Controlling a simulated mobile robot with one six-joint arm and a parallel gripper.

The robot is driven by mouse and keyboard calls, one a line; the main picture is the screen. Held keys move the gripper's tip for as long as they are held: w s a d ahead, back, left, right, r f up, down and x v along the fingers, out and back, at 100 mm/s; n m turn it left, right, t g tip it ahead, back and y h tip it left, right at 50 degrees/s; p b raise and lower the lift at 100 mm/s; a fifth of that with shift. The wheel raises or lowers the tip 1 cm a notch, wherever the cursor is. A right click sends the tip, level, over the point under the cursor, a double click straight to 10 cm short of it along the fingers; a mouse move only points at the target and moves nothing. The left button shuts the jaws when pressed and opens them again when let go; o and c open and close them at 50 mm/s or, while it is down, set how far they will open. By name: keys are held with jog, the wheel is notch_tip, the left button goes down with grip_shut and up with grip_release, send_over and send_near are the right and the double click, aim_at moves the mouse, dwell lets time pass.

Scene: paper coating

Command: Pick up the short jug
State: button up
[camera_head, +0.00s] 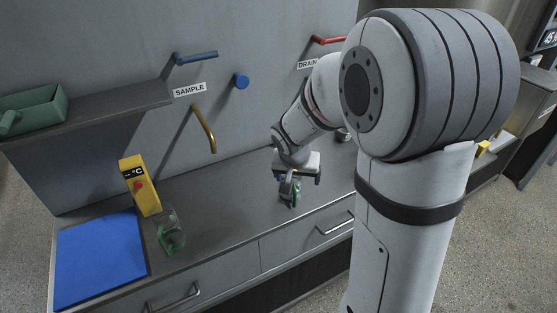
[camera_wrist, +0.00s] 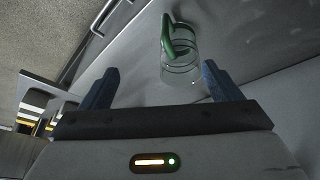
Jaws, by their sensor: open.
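A clear jug with a green handle (camera_head: 291,194) stands on the grey counter below my gripper (camera_head: 297,178), partly hidden by it. In the wrist view, this jug (camera_wrist: 181,68) shows ahead of my open gripper (camera_wrist: 160,68), between the two blue fingers but nearer the right one. Its green handle points to the top of that view. The fingers do not visibly touch it. A second clear jug with a green handle (camera_head: 171,236) stands farther left on the counter. I cannot tell for certain which jug is the short one.
A yellow thermometer-like device (camera_head: 140,187) stands beside the second jug, next to a blue mat (camera_head: 98,258). A brass spout (camera_head: 205,130) juts from the wall under the SAMPLE label (camera_head: 189,90). A green tray (camera_head: 35,108) sits on the left shelf. The counter between the jugs is clear.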

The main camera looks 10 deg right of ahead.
jog(key=shift+m, duration=0.4)
jog(key=w+f, duration=0.2)
jog(key=f, duration=0.1)
jog(key=w+f, duration=0.3)
jog(key=f, duration=0.1)
jog(key=w+f, duration=0.2)
jog(key=f, duration=0.1)
jog(key=shift+w+f+p, duration=0.2)
jog(key=shift+w+p, duration=0.1)
jog(key=shift+p, duration=0.1)
jog(key=shift+w+d+f, duration=0.1)
jog(key=shift+w+f, duration=0.1)
jog(key=shift+f, duration=0.25)
jog(key=shift+c, duration=0.5)
jog(key=c, duration=1.1)
